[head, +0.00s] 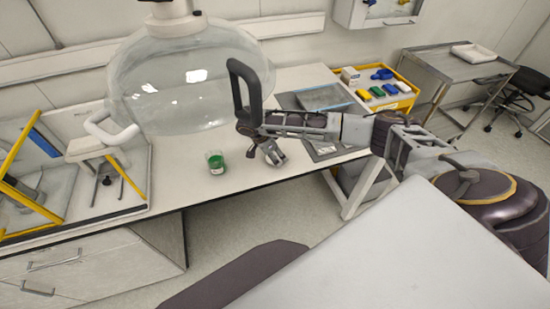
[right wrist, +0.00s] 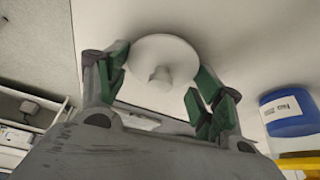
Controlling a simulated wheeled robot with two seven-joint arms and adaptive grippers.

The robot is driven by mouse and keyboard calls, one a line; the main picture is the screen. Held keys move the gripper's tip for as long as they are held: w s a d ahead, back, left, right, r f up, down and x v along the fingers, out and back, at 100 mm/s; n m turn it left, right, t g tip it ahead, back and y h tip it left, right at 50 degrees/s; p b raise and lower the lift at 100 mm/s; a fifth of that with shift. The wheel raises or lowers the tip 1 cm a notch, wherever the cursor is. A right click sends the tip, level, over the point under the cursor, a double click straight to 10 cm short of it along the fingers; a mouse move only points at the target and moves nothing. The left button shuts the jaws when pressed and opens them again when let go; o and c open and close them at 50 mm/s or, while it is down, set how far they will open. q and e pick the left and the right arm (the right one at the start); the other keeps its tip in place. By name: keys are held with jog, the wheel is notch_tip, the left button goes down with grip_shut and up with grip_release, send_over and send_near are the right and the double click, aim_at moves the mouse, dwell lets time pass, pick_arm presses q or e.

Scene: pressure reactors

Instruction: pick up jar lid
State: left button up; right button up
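My right gripper (head: 268,156) hangs low over the white bench top, fingers downward. In the right wrist view its green-padded fingers (right wrist: 163,72) stand well apart. A round white jar lid (right wrist: 170,52) with a short central knob lies between them, knob towards the camera. The fingertips are close beside its rim; I see no clear grip, and the knob is not pinched. In the head view I cannot make out the lid by the gripper. A small clear jar (head: 215,162) with green contents stands upright just left of the gripper. My left gripper is not in view.
A grey tray (head: 322,98) and a yellow rack (head: 405,103) with coloured items sit behind my right arm. A blue-and-white container (right wrist: 288,112) shows at right in the wrist view.

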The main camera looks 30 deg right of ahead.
aim_at(274, 153)
jog(key=shift+r, duration=0.1)
jog(key=shift+c, duration=0.2)
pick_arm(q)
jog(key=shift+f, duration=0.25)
pick_arm(e)
jog(key=shift+r, duration=4.9)
jog(key=shift+a, duration=0.1)
